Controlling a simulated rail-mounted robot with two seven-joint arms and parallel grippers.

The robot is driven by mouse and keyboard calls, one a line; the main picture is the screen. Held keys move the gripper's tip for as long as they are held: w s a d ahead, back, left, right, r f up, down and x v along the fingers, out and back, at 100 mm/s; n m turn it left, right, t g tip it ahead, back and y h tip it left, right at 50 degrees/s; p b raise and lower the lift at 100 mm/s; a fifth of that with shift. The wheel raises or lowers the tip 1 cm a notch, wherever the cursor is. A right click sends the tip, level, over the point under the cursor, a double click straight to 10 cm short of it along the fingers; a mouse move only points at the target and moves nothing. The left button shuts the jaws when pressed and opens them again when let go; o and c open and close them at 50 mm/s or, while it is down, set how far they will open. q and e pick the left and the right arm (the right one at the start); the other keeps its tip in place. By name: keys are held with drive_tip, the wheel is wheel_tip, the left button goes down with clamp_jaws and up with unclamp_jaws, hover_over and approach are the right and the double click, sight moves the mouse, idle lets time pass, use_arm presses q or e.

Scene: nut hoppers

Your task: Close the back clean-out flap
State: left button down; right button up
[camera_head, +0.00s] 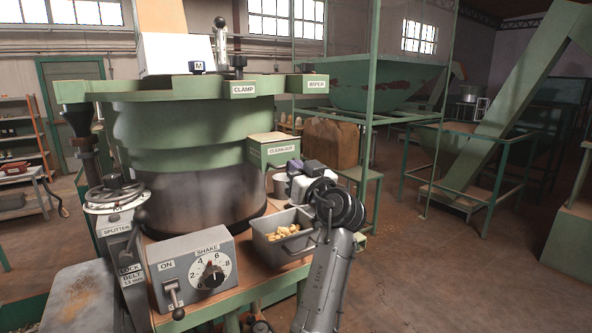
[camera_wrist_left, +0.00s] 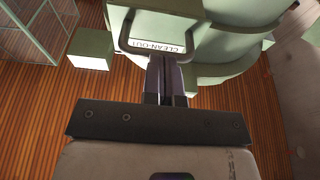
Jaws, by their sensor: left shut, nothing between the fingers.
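The clean-out flap (camera_head: 281,150), green with a white CLEAN-OUT label, juts from the right side of the green bowl machine (camera_head: 185,140) in the head view. In the left wrist view the flap's label (camera_wrist_left: 158,46) shows upside down, with a grey loop handle (camera_wrist_left: 123,38) around it. My left gripper (camera_head: 294,166) is just below and right of the label in the head view. Its fingers (camera_wrist_left: 166,62) are shut and empty, and their tips overlap the label's lower edge in the wrist view. I cannot tell whether they touch the flap. My right gripper is not in view.
A grey tray of nuts (camera_head: 281,236) stands on the bench below my left wrist. A SHAKE control box (camera_head: 193,271) with a dial and lever stands left of it. A green post (camera_head: 371,130) rises behind my arm. Open floor lies to the right.

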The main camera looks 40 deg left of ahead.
use_arm(q)
drive_tip(key=r+b+v, duration=0.1)
drive_tip(key=r+v, duration=0.1)
drive_tip(key=v, duration=1)
drive_tip(key=shift+d+r+b, duration=0.3)
drive_tip(key=shift+d+b, duration=0.05)
drive_tip(key=shift+d, duration=0.3)
drive_tip(key=shift+s, duration=0.15)
